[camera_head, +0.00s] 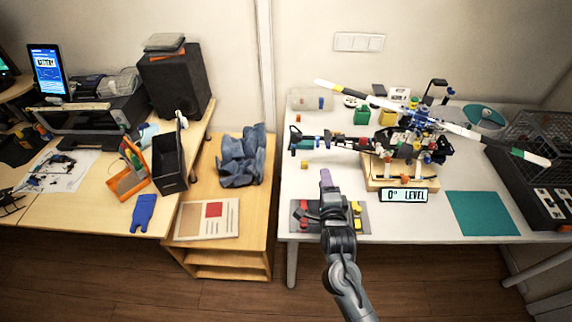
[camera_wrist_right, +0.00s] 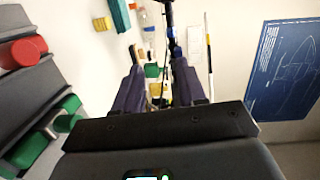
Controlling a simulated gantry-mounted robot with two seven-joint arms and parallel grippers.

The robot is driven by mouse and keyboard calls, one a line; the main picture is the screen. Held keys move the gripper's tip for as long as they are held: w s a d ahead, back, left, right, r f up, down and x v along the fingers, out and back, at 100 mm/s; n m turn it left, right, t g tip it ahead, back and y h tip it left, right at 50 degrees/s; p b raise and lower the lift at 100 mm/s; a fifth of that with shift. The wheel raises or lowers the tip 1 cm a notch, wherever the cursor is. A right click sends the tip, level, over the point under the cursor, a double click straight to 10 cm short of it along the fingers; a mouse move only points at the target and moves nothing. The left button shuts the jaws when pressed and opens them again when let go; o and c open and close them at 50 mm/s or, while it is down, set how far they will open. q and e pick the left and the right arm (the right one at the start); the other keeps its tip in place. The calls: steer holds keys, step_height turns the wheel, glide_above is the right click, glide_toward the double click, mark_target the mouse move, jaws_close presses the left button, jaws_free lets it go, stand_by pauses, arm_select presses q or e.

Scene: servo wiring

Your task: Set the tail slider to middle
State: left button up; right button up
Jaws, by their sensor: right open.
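A model helicopter (camera_head: 400,140) stands on a wooden block on the white table, with its tail boom (camera_head: 335,143) pointing left. A grey panel (camera_head: 361,226) with red and yellow parts (camera_head: 357,210) lies at the table's front left, partly hidden under my right arm. In the right wrist view, a red knob (camera_wrist_right: 22,52) and a green knob (camera_wrist_right: 28,150) sit on dark grey pieces at the left. I cannot tell which part is the tail slider. My right gripper (camera_head: 326,178) is open and empty, above the panel's far edge; its fingers also show in the right wrist view (camera_wrist_right: 158,82). My left gripper is not in view.
The table's front middle is mostly clear.

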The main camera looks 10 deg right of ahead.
mark_target(318, 147)
steer(key=shift+t, duration=0.5)
steer(key=w+b, duration=0.1)
steer(key=w, duration=0.2)
steer(key=w+d+b, duration=0.1)
steer(key=w+b, duration=0.1)
steer(key=w, duration=0.2)
steer(key=w+b, duration=0.2)
steer(key=w, duration=0.2)
steer(key=shift+w+d+r, duration=0.15)
steer(key=shift+d+r, duration=0.1)
steer(key=shift+r, duration=0.1)
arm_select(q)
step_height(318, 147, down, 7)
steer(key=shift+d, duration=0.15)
arm_select(e)
steer(key=shift+w+d, duration=0.1)
steer(key=shift+w, duration=0.7)
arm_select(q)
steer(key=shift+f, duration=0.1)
arm_select(e)
steer(key=shift+c, duration=0.3)
jaws_close()
